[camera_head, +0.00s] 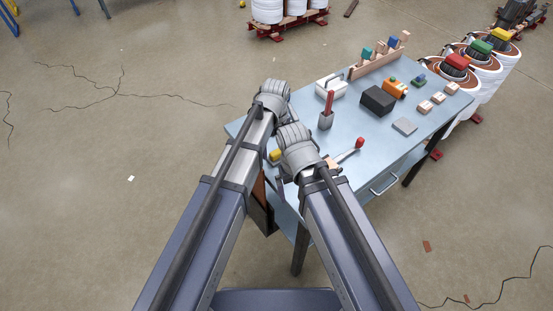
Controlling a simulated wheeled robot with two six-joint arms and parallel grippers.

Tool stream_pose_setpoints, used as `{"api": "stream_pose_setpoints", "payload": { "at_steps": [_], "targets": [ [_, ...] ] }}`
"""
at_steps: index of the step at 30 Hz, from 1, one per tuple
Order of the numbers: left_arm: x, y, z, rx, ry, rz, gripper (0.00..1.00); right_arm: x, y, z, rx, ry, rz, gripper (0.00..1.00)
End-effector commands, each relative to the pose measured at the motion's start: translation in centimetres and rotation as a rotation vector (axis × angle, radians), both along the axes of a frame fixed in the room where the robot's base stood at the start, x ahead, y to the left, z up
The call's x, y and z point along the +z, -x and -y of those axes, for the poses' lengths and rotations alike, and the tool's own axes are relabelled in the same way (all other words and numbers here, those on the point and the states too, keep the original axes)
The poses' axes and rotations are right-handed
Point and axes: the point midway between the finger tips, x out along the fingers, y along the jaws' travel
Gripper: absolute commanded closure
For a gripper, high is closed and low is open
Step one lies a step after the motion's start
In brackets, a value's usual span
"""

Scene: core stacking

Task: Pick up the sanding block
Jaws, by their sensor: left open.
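Several blocks lie on the blue-grey workbench (345,135), and I cannot tell for sure which is the sanding block. A dark block (378,100) sits near the middle, and a flat grey block (404,126) lies to its right. A small yellow piece (275,155) shows at the left edge, partly hidden by my arms. My left gripper (280,181) is open near that edge, mostly covered by the arm links, below the yellow piece and well left of the dark block. My right gripper is hidden behind its arm.
A red-tipped tool (359,144) lies near my right arm.

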Motion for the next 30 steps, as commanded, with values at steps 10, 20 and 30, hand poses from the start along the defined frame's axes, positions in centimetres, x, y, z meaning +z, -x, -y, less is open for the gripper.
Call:
{"api": "stream_pose_setpoints", "payload": {
  "at_steps": [10,20,30],
  "targets": [
    [-3.7,0.0,0.2,0.0,0.0,0.0,0.0,-3.7,0.0,0.0,0.001,0.0,0.0,0.0],
    [-3.5,0.0,0.2,0.0,0.0,0.0,0.15,-3.5,0.0,0.0,0.001,0.0,0.0,0.0],
    [-3.5,0.0,0.2,0.0,0.0,0.0,0.53,-3.5,0.0,0.0,0.001,0.0,0.0,0.0]
  ]
}}
